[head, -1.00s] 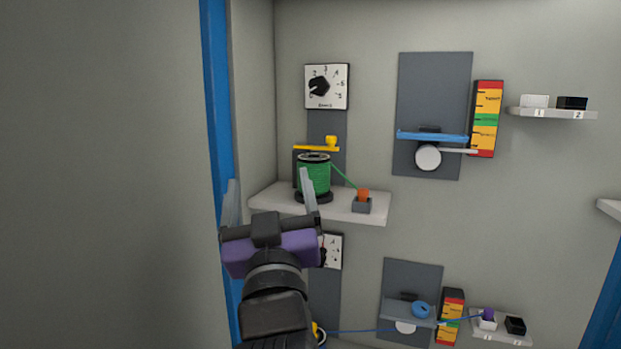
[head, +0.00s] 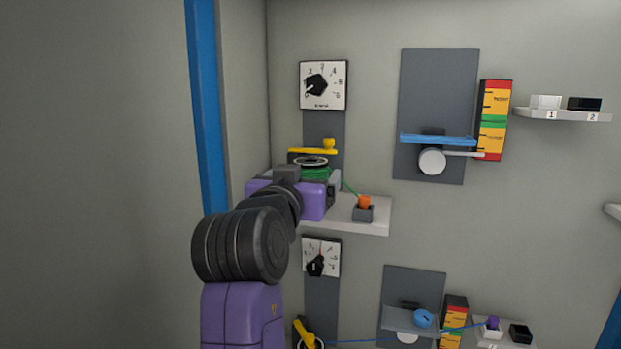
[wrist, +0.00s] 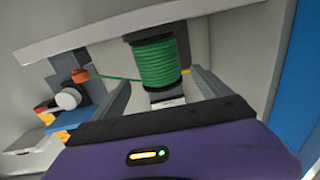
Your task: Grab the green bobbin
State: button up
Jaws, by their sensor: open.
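The green bobbin (wrist: 155,62) shows in the wrist view as a spool of green cable with dark ends, lying between my open fingers and a little beyond them. In the head view only the top of the green bobbin (head: 313,172) shows; my gripper (head: 332,185) hides the rest. In the wrist view my gripper (wrist: 160,92) has one finger on each side of the spool, with gaps visible. A green strand runs from the bobbin to an orange plug (head: 364,202) in a grey block.
The bobbin's pale shelf (head: 375,225) juts from the wall. A yellow bar (head: 313,151) and a dial (head: 323,85) are above it. A blue post (head: 206,110) stands left of my arm. A blue lever (head: 437,139) is to the right.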

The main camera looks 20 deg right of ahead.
jog(key=p+x, duration=0.1)
jog(key=x, duration=0.3)
jog(key=shift+w+d+f, duration=0.1)
jog(key=shift+w, duration=0.1)
jog(key=c, duration=1.6)
